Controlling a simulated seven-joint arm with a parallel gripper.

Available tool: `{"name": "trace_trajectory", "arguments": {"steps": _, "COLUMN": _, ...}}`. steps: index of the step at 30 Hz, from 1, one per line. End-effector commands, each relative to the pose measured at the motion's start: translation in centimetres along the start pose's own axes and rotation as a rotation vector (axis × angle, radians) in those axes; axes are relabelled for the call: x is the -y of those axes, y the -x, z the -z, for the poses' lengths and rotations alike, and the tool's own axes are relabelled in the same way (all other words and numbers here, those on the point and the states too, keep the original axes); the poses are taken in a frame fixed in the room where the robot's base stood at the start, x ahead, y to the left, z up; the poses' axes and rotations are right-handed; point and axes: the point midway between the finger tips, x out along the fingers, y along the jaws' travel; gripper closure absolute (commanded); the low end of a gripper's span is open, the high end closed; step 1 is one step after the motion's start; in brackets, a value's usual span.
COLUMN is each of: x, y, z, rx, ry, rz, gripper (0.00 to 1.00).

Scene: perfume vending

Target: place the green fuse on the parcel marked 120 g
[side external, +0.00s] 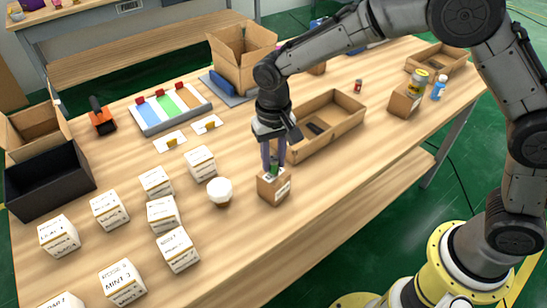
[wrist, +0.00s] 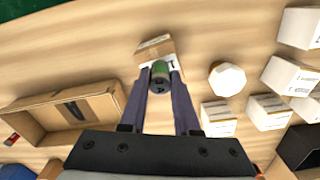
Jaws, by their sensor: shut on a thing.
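My gripper (side external: 273,155) is shut on the green fuse (wrist: 160,74), a small cylinder with a green body and a dark end. In the wrist view, the fuse shows between the fingertips (wrist: 160,84). A small brown cardboard parcel (side external: 272,189) with a white label is right below the fuse in the side view, and the same parcel shows in the wrist view (wrist: 154,46). The fuse is at or just over the parcel's top; I cannot tell whether they touch. The label's weight is too small to read.
An open shallow carton (side external: 345,125) lies just behind the gripper. A white round-topped object (side external: 219,190) and several white boxes (side external: 163,213) stand to the left. A blue-and-white bottle (side external: 439,88) is at the right.

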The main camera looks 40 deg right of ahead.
Motion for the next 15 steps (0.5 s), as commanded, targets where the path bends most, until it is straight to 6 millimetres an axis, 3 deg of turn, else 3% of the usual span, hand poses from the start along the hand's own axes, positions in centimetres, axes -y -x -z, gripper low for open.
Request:
{"name": "trace_trajectory", "arguments": {"steps": 5, "x": -0.01, "y": -0.36, "z": -0.02, "rx": 0.001, "ry": 0.000, "rz": -0.001, "gripper": 1.00}}
{"name": "trace_trajectory", "arguments": {"steps": 6, "x": -0.01, "y": -0.31, "z": -0.01, "rx": 0.000, "ry": 0.000, "rz": 0.000, "gripper": 0.63}}
{"name": "trace_trajectory", "arguments": {"steps": 10, "x": -0.01, "y": -0.31, "z": -0.02, "rx": 0.000, "ry": 0.000, "rz": 0.000, "gripper": 0.40}}
{"name": "trace_trajectory", "arguments": {"steps": 15, "x": -0.01, "y": -0.30, "z": -0.01, "rx": 0.000, "ry": 0.000, "rz": 0.000, "gripper": 0.40}}
